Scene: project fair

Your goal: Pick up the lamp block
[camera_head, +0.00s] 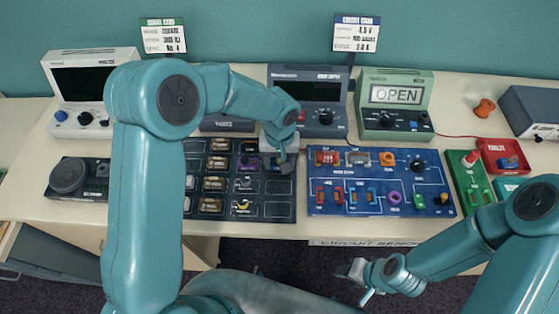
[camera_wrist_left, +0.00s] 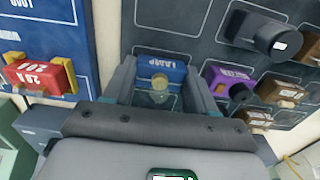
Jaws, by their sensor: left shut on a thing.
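The lamp block (camera_wrist_left: 160,72) is a blue block with a "LAMP" label and a round, pale yellowish bulb, seen in the left wrist view. My left gripper (camera_wrist_left: 158,88) is shut on it, one finger on each side, over the dark parts tray (camera_wrist_left: 195,22). In the head view my left gripper (camera_head: 280,163) is at the right part of that tray, and I cannot make out the block there. I cannot tell whether the block is clear of the tray. My right gripper (camera_head: 356,283) is empty, its fingers apart, in front of the table edge.
The blue circuit board (camera_head: 330,205) with several colored parts lies right of the tray. A green meter reading OPEN (camera_head: 396,93) stands behind it. A red bin (camera_head: 503,156) is at the right. A purple block (camera_wrist_left: 230,82) sits near my left fingers.

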